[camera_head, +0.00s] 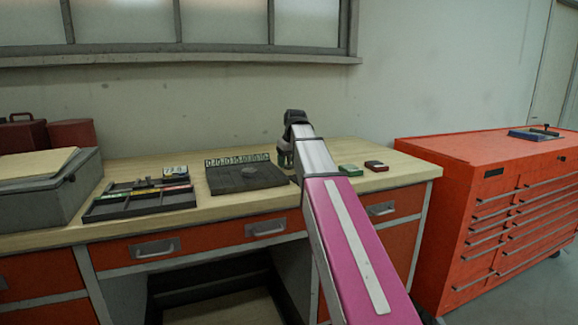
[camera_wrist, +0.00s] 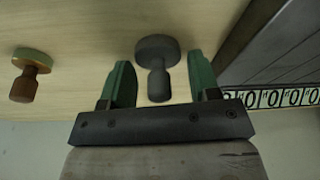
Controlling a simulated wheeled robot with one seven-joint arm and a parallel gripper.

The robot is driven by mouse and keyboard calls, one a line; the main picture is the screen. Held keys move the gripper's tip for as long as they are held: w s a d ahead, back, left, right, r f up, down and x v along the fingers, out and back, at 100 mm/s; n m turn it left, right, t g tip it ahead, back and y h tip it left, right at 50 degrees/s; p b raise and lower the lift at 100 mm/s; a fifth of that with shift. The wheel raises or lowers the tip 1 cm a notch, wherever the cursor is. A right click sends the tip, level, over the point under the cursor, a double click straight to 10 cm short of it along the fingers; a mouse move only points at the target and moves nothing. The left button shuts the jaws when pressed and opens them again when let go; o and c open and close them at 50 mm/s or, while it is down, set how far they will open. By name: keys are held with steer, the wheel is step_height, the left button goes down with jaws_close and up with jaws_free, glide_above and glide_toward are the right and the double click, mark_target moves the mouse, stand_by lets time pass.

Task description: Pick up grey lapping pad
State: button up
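The grey lapping pad (camera_wrist: 157,50) shows in the wrist view as a dark grey round disc with a knob handle, standing on the pale wooden bench top. My gripper (camera_wrist: 160,68) is open, with one green finger on each side of the pad. A narrow gap shows between the pad and each finger in the picture. In the head view my gripper (camera_head: 285,160) is low over the bench, to the right of the dark board. I cannot make out the pad there; my arm may hide it.
A brown-handled knob (camera_wrist: 25,75) stands to the left in the wrist view. In the head view, a dark board (camera_head: 225,180) with a numbered strip lies left of my gripper. Small green (camera_head: 350,170) and red (camera_head: 376,166) blocks lie to its right. A divided tray (camera_head: 120,206) sits further left.

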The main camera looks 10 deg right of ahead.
steer(key=c, duration=0.6)
steer(key=shift+r, duration=0.8)
step_height(320, 180, up, 3)
steer(key=shift+w+f, duration=0.1)
steer(key=shift+f, duration=0.05)
steer(key=shift+s+a+r, duration=1.15)
steer(key=shift+s+a, duration=0.15)
steer(key=shift+a, duration=0.15)
steer(key=shift+s+a+r, duration=1.1)
steer(key=shift+s+a, duration=0.2)
steer(key=shift+a, duration=0.2)
steer(key=shift+s+a+r, duration=1.15)
steer(key=shift+s+a, duration=0.15)
steer(key=shift+a, duration=0.15)
steer(key=shift+o, duration=0.8)
